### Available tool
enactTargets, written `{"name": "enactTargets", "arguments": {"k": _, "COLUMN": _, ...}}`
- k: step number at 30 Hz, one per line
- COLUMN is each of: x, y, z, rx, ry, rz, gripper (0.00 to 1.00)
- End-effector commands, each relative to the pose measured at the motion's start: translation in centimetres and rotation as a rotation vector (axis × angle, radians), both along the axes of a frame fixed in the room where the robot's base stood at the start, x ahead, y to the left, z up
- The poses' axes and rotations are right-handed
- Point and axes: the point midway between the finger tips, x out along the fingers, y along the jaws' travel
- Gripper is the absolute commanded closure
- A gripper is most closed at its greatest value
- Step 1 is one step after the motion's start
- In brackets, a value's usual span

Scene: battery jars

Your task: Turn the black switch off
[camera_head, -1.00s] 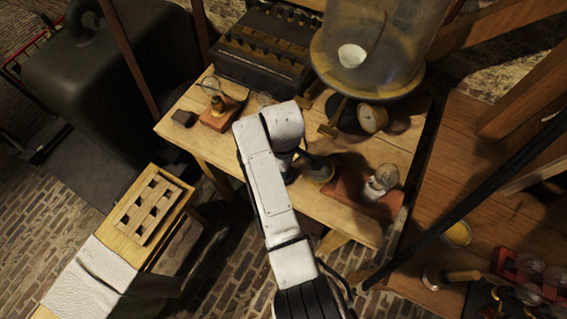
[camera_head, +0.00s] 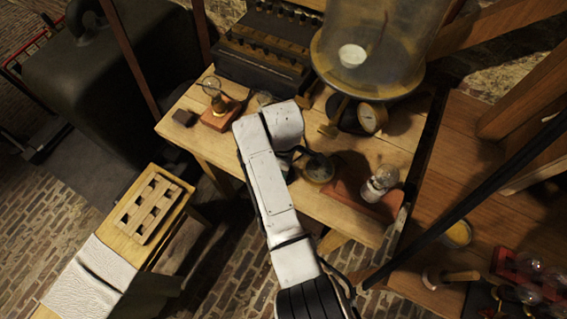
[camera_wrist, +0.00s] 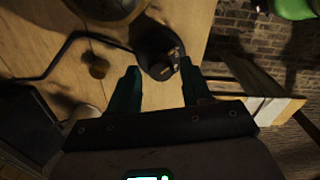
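A black round switch (camera_wrist: 158,48) with small metal contacts on top sits on the wooden table in the wrist view. It lies just beyond and between my gripper's fingertips, closer to the right finger. In the head view my own arm hides most of the gripper and the switch.
A round dark-and-brass piece (camera_head: 318,168) with a black wire stands close to the arm. A bulb on a red-brown base (camera_head: 360,197) is to its right.

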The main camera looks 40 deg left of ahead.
Motion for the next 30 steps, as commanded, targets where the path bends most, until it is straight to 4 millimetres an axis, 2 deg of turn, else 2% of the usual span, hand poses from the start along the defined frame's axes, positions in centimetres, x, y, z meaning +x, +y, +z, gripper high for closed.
{"name": "enactTargets", "arguments": {"k": 9, "x": 0.0, "y": -0.1, "z": -0.1, "rx": -0.002, "ry": 0.001, "rz": -0.002, "gripper": 0.44}}
{"name": "enactTargets", "arguments": {"k": 13, "x": 0.0, "y": 0.0, "z": 0.7, "rx": 0.000, "ry": 0.001, "rz": -0.002, "gripper": 0.44}}
{"name": "enactTargets", "arguments": {"k": 17, "x": 0.0, "y": 0.0, "z": 2.7, "rx": 0.001, "ry": 0.000, "rz": -0.002, "gripper": 0.44}}
{"name": "enactTargets", "arguments": {"k": 24, "x": 0.1, "y": 0.0, "z": 7.3, "rx": 0.001, "ry": 0.000, "rz": -0.001, "gripper": 0.44}}
{"name": "enactTargets", "arguments": {"k": 30, "x": 0.0, "y": 0.0, "z": 9.9, "rx": 0.000, "ry": 0.000, "rz": -0.002, "gripper": 0.44}}
